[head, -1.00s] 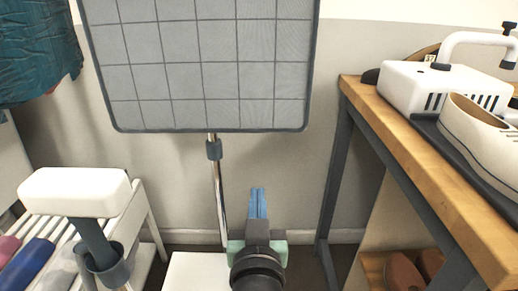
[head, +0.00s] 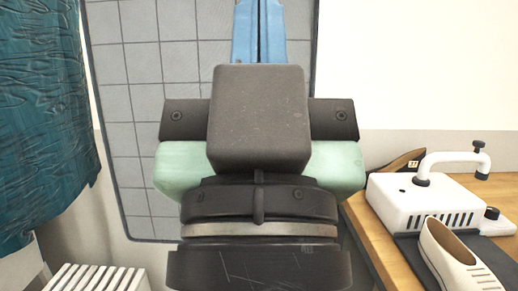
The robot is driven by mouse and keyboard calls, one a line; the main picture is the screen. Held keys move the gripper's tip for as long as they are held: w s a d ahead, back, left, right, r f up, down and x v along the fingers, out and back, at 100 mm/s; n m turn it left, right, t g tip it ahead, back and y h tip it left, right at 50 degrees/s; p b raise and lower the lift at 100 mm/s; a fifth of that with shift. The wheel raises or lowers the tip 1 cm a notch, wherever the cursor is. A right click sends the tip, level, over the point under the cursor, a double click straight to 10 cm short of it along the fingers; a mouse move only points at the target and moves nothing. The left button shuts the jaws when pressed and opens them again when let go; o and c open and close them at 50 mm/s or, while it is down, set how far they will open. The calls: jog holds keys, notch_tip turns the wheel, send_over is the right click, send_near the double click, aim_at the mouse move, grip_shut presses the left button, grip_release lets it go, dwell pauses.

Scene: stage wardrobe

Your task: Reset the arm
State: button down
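My gripper (head: 259,28) fills the middle of the head view, close to the camera. Its dark wrist and pale green body show from behind, and its blue fingers point up and run to the top edge of the picture. The fingers lie close together with only a thin dark line between them. Their tips are cut off at the top edge, so I cannot tell whether they touch. I see nothing held in the visible part of the fingers.
A grey gridded panel (head: 143,105) stands behind my gripper. A teal garment (head: 40,110) hangs at left above a white slatted rack (head: 95,279). At right, a wooden table (head: 372,238) bears a white machine (head: 425,200) and a cream shoe (head: 455,262).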

notch_tip(320, 180, up, 23)
jog(key=p, duration=2.1)
jog(key=shift+r, duration=0.2)
